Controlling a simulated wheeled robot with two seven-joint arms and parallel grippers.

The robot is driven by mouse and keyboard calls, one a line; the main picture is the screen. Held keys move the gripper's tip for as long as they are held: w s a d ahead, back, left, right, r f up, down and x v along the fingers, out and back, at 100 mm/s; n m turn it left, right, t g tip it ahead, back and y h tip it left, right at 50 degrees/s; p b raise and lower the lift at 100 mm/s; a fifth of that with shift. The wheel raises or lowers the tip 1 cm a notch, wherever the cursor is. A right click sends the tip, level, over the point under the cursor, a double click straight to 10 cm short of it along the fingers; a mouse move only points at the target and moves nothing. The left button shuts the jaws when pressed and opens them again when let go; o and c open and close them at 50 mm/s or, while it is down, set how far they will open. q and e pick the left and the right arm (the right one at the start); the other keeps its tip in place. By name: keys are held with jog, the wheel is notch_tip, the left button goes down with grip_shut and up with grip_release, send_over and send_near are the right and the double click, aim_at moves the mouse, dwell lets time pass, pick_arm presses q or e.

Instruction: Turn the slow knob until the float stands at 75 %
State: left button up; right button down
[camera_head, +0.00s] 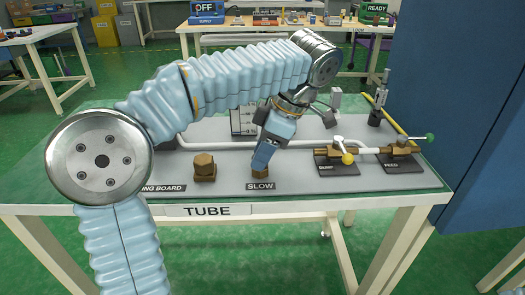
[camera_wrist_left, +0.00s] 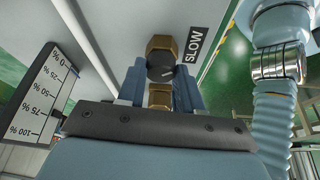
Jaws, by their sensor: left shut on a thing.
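My left gripper (camera_head: 263,160) reaches down onto the slow knob (camera_head: 262,173), a brass piece behind the SLOW label (camera_head: 261,186). In the left wrist view, the blue fingers (camera_wrist_left: 160,88) are shut on the slow knob (camera_wrist_left: 160,48), one finger on each side. A dark round face with a light pointer line shows on it. A white scale board (camera_wrist_left: 42,92), marked from 0 % to 100 %, stands at the left of the wrist view. In the head view the scale board (camera_head: 240,122) is partly hidden by my arm. I cannot make out the float. My right gripper is out of view.
Another brass knob (camera_head: 204,167) stands left of the slow knob on the grey board (camera_head: 232,182). Two valves, DUMP (camera_head: 337,156) with a yellow-tipped handle and FEED (camera_head: 402,150) with a green-tipped one, stand at the right. A blue panel (camera_head: 485,130) rises beyond the table's right edge.

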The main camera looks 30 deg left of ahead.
pick_arm(q)
jog(key=shift+n, duration=0.6)
jog(key=shift+g, duration=0.3)
jog(key=o, duration=1)
jog(key=shift+o, duration=0.2)
